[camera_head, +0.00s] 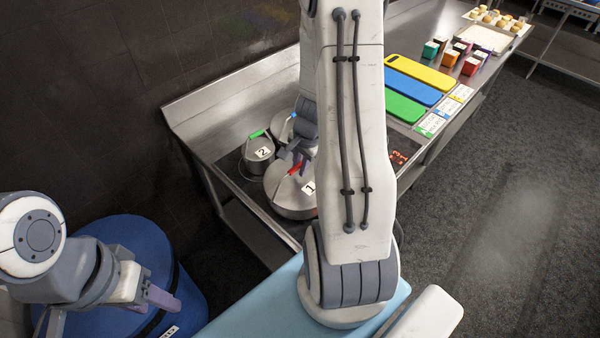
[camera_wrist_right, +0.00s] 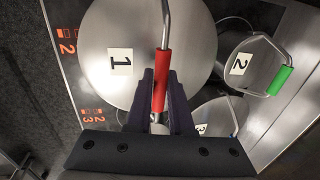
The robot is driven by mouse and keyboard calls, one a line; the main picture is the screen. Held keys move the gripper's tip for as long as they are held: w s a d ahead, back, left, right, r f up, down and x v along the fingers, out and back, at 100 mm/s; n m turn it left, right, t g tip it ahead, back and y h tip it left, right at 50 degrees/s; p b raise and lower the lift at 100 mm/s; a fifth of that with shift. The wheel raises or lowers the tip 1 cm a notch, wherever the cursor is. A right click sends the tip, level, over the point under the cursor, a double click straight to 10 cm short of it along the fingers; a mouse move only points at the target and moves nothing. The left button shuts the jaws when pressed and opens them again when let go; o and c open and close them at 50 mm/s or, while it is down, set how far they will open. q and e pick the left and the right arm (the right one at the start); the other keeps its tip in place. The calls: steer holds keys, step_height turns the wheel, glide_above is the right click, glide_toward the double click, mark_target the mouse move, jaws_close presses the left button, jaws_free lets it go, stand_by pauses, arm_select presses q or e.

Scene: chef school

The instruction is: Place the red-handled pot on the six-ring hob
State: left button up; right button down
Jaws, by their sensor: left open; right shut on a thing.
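The red-handled pot (camera_head: 290,205) is a wide steel pot with a lid and a "1" label. It is at or just above the dark hob at the left end of the counter; I cannot tell whether it touches. In the right wrist view its lid (camera_wrist_right: 112,35) fills the upper left, with the red grip (camera_wrist_right: 160,65) between my fingers. My right gripper (camera_head: 293,160) is shut on that handle. My right arm hides part of the hob (camera_head: 401,157), whose orange markings show beyond it. My left gripper (camera_head: 162,298) is open and empty, over a blue bin.
A green-handled pot "2" (camera_head: 258,156) stands close behind the red-handled pot. A pot "3" (camera_wrist_right: 212,118) is beside them. Green, blue and yellow boards (camera_head: 422,72) lie farther along the counter. The blue bin (camera_head: 190,290) stands lower left.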

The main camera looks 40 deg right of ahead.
steer(key=shift+f, duration=0.75)
steer(key=shift+r, duration=0.1)
steer(key=c, duration=1.2)
jaws_free()
steer(key=shift+f, duration=0.2)
steer(key=shift+c, duration=0.2)
steer(key=o, duration=0.4)
steer(key=shift+o, duration=0.2)
steer(key=shift+r, duration=0.15)
